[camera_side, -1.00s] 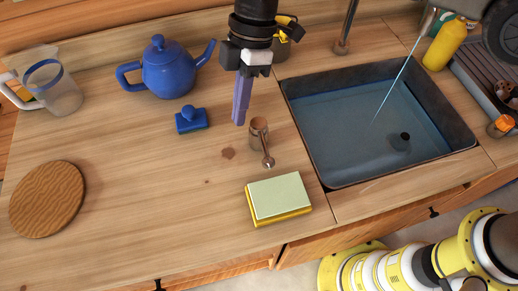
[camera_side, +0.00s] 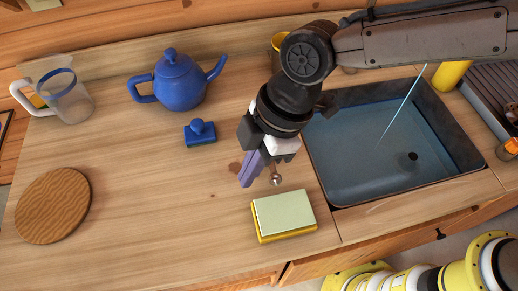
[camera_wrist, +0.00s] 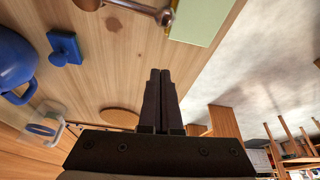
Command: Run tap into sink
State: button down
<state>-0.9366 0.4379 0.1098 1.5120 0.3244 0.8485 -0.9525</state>
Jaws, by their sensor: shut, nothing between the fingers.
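The sink (camera_side: 350,190) is a dark-rimmed basin on the right with a bluish inside and a dark drain. A thin water stream (camera_side: 403,105) falls into it. The spout is hidden behind my arm in the side view. A metal lever with a ball end (camera_side: 276,179) stands left of the sink; my gripper hides its base. The lever also shows at the top of the wrist view (camera_wrist: 138,8). My gripper (camera_side: 246,184) is shut and empty, tilted, just left of the lever in the side view. I cannot tell whether they touch.
A green-topped yellow sponge block (camera_side: 284,214) lies in front of the lever. A blue teapot (camera_side: 180,84), a small blue knobbed piece (camera_side: 201,133), a clear jug (camera_side: 68,98) and a round wooden board (camera_side: 52,206) stand left. The counter between them is clear.

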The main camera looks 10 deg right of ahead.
aim_at(272, 181)
jog(key=shift+w+d+f, duration=0.2)
jog(key=shift+d+f, duration=1.3)
jog(key=shift+f, duration=0.05)
jog(key=shift+d, duration=0.1)
jog(key=shift+d+f, duration=0.1)
jog(key=shift+d, duration=0.65)
jog(key=shift+s+a, duration=0.1)
jog(key=shift+a, duration=0.3)
jog(key=a, duration=0.3)
jog(key=shift+s+a+r, duration=0.1)
jog(key=shift+s+r, duration=0.2)
jog(key=shift+r, duration=0.1)
jog(key=v, duration=1)
jog(key=shift+r, duration=0.15)
